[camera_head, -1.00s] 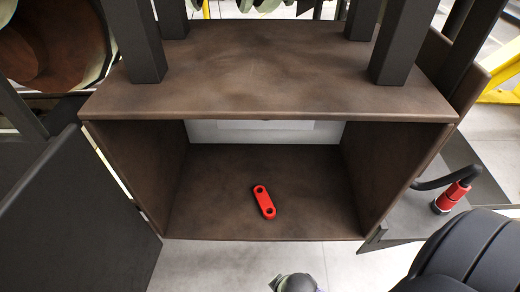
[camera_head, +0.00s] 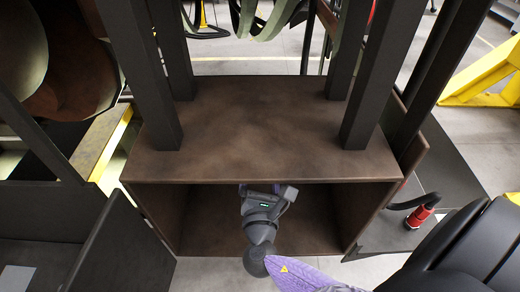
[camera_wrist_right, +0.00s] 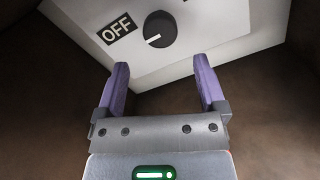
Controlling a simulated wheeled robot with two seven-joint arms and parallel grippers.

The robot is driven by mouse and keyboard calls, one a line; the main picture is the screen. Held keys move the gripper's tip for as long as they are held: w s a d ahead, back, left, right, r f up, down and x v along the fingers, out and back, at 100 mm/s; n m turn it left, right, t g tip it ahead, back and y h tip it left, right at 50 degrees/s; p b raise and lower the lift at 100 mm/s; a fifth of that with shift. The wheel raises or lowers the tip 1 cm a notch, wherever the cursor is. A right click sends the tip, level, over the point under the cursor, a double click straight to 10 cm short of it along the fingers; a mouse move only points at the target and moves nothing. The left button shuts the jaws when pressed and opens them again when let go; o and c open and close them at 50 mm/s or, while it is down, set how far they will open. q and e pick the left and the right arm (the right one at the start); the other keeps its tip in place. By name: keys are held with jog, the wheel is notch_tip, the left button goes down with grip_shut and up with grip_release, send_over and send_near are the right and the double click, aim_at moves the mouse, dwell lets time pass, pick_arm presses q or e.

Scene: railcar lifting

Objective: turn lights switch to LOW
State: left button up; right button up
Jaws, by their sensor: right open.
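The lights switch is a dark round knob (camera_wrist_right: 160,29) with a white pointer line, on a pale panel (camera_wrist_right: 215,35) in the right wrist view. Part of another dark label shows at the top edge and cannot be read. My right gripper (camera_wrist_right: 165,82) is open, its two purple fingers apart and empty, just short of the knob and not around it. My left gripper is not in view.
The box's side walls and top surround my right gripper closely. An open dark door (camera_head: 120,250) stands at the left. A red connector (camera_head: 419,216) on a black cable sits at the right. Dark posts rise from the box top.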

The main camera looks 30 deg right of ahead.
jog(key=x, duration=0.8)
jog(key=shift+d+p, duration=0.15)
jog(key=shift+p, duration=0.15)
grip_shut()
